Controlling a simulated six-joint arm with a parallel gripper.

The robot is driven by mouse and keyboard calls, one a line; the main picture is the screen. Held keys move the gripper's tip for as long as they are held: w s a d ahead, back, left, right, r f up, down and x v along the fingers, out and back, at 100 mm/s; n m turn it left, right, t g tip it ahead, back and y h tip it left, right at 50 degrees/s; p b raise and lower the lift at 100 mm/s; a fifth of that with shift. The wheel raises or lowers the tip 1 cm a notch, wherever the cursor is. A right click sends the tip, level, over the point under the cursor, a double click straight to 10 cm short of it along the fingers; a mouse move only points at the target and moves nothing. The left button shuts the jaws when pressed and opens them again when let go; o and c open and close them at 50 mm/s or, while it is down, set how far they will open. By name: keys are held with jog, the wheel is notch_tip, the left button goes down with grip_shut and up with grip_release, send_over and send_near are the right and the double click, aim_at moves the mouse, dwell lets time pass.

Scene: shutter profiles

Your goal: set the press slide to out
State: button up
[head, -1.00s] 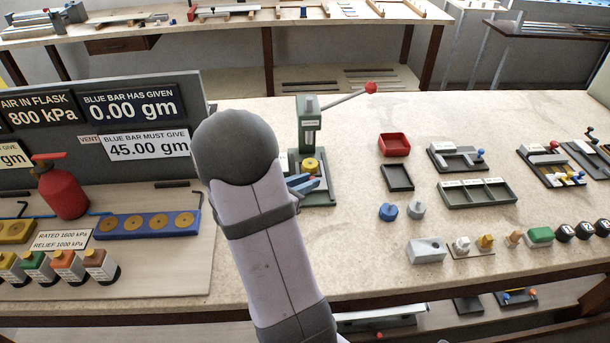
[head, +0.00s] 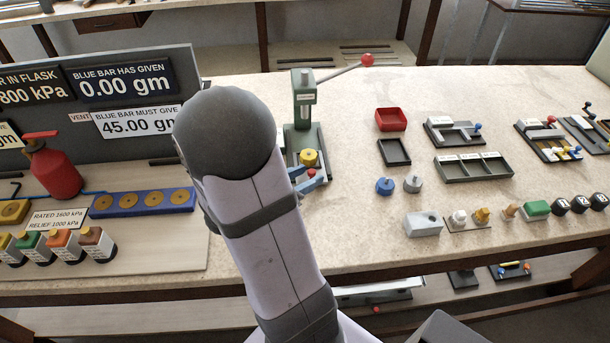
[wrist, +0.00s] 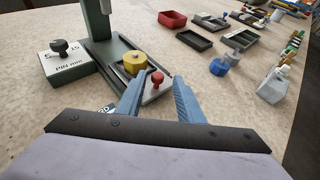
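The green press (head: 304,112) stands behind my arm, with its lever ending in a red ball (head: 367,60). In the wrist view its base (wrist: 112,52) carries a pale slide plate (wrist: 158,92) with a red knob (wrist: 155,79) at the near end. A yellow round piece (wrist: 134,64) sits just behind the knob. My gripper (wrist: 161,84) is open, its blue fingers on either side of the red knob; I cannot tell whether they touch it. In the head view the gripper (head: 311,180) is low at the front of the press, partly hidden by my arm.
To the right are a red tray (head: 391,119), a dark tray (head: 395,152), and blue (head: 385,186) and grey knobbed pieces (head: 413,184). The signboard (head: 125,100) stands left. Bare tabletop lies between.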

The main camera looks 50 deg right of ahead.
jog(key=shift+w, duration=0.1)
jog(key=shift+a+r, duration=0.3)
jog(key=shift+a, duration=0.35)
jog(key=shift+v, duration=2.9)
